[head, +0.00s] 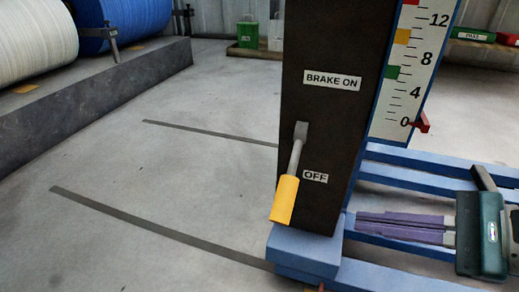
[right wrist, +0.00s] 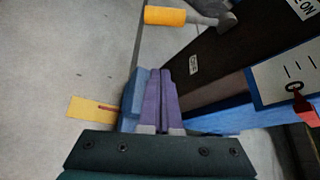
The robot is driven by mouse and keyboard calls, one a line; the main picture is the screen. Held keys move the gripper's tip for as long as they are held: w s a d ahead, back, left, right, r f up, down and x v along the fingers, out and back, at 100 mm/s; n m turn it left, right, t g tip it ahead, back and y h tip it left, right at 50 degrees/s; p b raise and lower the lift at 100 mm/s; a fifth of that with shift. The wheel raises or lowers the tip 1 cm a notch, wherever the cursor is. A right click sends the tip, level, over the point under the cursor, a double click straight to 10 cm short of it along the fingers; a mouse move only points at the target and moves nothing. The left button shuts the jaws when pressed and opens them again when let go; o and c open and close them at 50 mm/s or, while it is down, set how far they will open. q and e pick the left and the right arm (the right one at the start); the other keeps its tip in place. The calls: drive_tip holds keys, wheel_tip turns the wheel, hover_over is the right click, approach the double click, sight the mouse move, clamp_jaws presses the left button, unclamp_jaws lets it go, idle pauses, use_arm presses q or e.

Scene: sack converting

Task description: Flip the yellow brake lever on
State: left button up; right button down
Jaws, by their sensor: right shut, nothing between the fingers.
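The brake lever has a yellow grip (head: 285,200) on a grey arm that hangs down and slightly left from its pivot on a dark post (head: 325,110). The grip is beside the OFF label (head: 315,177), below the BRAKE ON label (head: 332,81). The yellow grip also shows at the top of the right wrist view (right wrist: 165,16). My right gripper (head: 358,226) is shut and empty, its purple fingers pointing left, lower right of the lever and apart from it. Its fingers show together in the right wrist view (right wrist: 161,74). My left gripper is not in view.
Blue frame beams (head: 430,165) run right from the post's foot. A white scale (head: 412,70) with a red pointer (head: 422,123) stands right of the post. Large rolls (head: 35,38) lie behind a grey ledge (head: 90,98) at left. The floor left of the post is clear.

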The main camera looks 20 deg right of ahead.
sight(284, 200)
drive_tip(key=b+x, duration=0.4)
drive_tip(key=x, duration=0.6)
drive_tip(key=r+p, duration=0.1)
drive_tip(key=s+a+r+p, duration=0.1)
drive_tip(key=r+p, duration=0.1)
drive_tip(key=p, duration=0.1)
drive_tip(key=shift+s+a+r, duration=0.25)
drive_tip(key=shift+s+r, duration=0.05)
drive_tip(key=shift+s, duration=0.05)
drive_tip(key=shift+w, duration=0.1)
